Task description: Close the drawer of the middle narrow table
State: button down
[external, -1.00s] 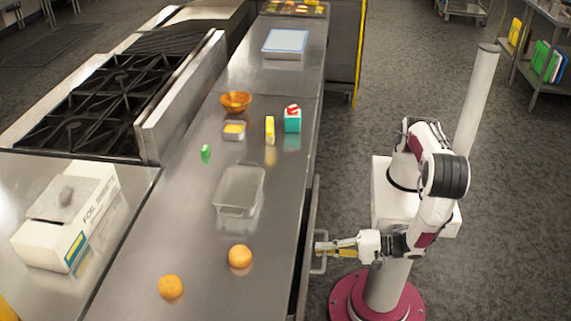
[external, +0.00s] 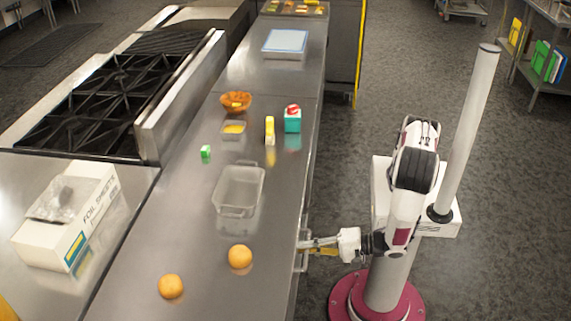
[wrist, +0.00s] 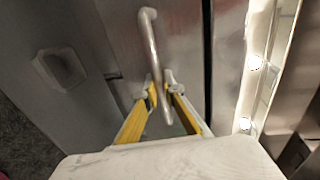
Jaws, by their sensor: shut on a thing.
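The middle narrow table (external: 262,190) is a long steel counter. Its drawer front (wrist: 185,45) is grey metal with a vertical-looking bar handle (wrist: 150,45) in the wrist view. In the external view the drawer handle (external: 301,263) is at the counter's right side, and the drawer front looks close to the counter's edge. My gripper (external: 308,247) reaches in from the right. In the wrist view its yellow fingers (wrist: 163,92) are on either side of the handle bar, shut on it. A dark narrow strip runs beside the drawer front in the wrist view.
On the counter are two oranges (external: 240,257), a clear tray (external: 238,190), a carton (external: 292,119), a bowl (external: 236,102) and small items. A stove (external: 90,100) stands left. The floor (external: 340,170) between counter and my base is clear.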

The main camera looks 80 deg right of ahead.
jog(key=c, duration=2.2)
grip_release()
jog(key=shift+w+r, duration=0.1)
jog(key=shift+w, duration=0.05)
jog(key=shift+o, duration=0.2)
jog(key=shift+s, duration=0.3)
jog(key=v, duration=1.1)
jog(key=shift+s, duration=0.25)
